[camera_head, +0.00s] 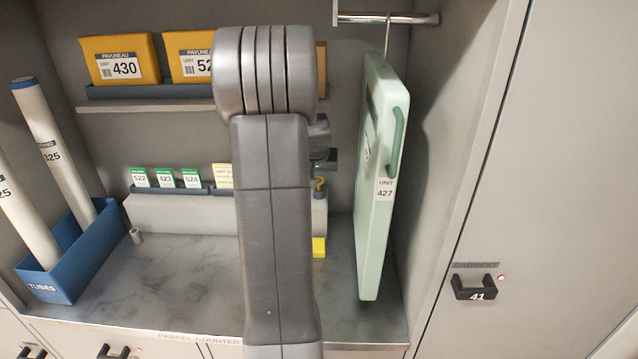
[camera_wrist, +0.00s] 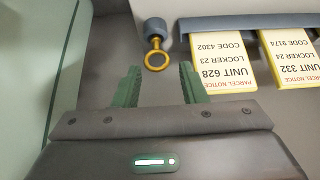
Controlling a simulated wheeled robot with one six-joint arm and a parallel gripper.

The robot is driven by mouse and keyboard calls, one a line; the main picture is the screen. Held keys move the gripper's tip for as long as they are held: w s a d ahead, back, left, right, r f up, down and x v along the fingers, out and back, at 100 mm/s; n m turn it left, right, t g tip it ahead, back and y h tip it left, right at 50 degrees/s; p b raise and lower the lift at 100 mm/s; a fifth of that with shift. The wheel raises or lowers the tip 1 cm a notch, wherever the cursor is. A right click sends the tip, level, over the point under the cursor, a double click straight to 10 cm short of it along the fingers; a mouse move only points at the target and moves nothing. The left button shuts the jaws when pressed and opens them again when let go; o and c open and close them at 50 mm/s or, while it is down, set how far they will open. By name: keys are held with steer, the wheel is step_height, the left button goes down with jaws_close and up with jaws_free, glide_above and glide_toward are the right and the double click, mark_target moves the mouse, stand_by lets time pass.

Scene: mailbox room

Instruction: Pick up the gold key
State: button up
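The gold key (camera_wrist: 157,60) shows as a ring hanging from a blue-grey holder (camera_wrist: 155,26) in the wrist view. In the head view a small part of the gold key (camera_head: 319,187) shows just right of my arm, at the right end of the ledge. My gripper (camera_wrist: 162,82) is open, with its two green fingers apart and nothing between them. The ring lies just beyond the fingertips, roughly centred between them. In the head view my arm hides most of the gripper.
Yellow parcel notices (camera_wrist: 224,62) stand beside the key on the right in the wrist view. A pale green garment case (camera_head: 378,200) hangs close to the right of the key.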

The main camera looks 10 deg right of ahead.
steer(key=shift+d+p+x, duration=0.1)
steer(key=shift+p+x, duration=0.25)
steer(key=shift+x, duration=1.05)
steer(key=shift+d+p+x, duration=0.15)
steer(key=shift+p+x, duration=0.2)
steer(key=shift+x, duration=1.05)
steer(key=shift+s, duration=0.1)
steer(key=c, duration=0.6)
